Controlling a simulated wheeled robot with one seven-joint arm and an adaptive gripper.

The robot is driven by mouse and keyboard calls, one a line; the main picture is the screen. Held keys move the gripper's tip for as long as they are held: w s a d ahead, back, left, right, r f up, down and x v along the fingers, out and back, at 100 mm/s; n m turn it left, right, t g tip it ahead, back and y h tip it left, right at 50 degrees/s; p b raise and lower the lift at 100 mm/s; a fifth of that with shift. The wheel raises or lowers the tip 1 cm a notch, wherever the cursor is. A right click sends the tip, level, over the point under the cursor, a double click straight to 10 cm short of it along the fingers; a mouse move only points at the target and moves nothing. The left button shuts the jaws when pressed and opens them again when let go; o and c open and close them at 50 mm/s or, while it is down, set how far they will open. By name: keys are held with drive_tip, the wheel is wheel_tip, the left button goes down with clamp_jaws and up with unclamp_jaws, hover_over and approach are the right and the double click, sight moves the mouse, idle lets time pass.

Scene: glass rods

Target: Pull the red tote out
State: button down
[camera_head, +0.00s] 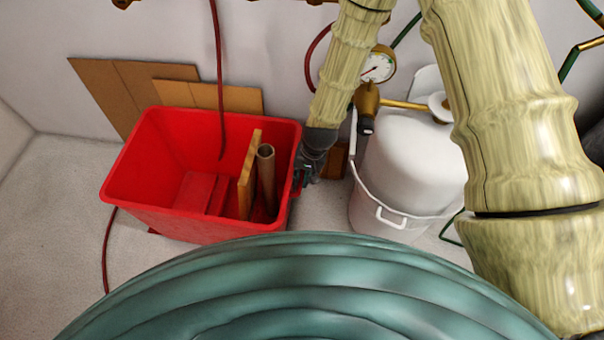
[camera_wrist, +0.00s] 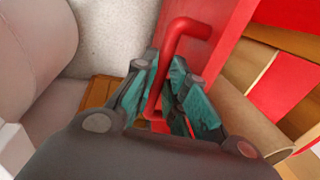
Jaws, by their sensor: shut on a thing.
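The red tote (camera_head: 160,217) stands on the floor at the left of the head view, open at the top. A wooden board (camera_head: 247,185) and a brown tube (camera_head: 266,178) stand inside it at its right end. My gripper (camera_head: 301,178) is at the tote's right side. In the wrist view, my gripper (camera_wrist: 162,100) has its teal-padded fingers on either side of the tote's red bar handle (camera_wrist: 186,27) and is shut on it. The tote's red wall (camera_wrist: 228,30) shows behind the handle. The lower end of the handle is partly hidden by the fingers.
A white tank (camera_head: 410,150) with a pressure gauge (camera_head: 378,67) stands close on the right, in a white bucket (camera_head: 375,212). Brown panels (camera_head: 130,90) lean on the wall behind the tote. A dark red hose (camera_head: 218,70) hangs into the tote. Floor (camera_head: 50,220) at left is clear.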

drive_tip(key=c, duration=1.5)
unclamp_jaws()
drive_tip(key=shift+o, duration=0.2)
drive_tip(key=shift+r, duration=0.15)
wheel_tip(320, 180, up, 12)
drive_tip(key=d, duration=0.2)
drive_tip(key=shift+s+f, duration=0.25)
drive_tip(key=shift+d, duration=0.1)
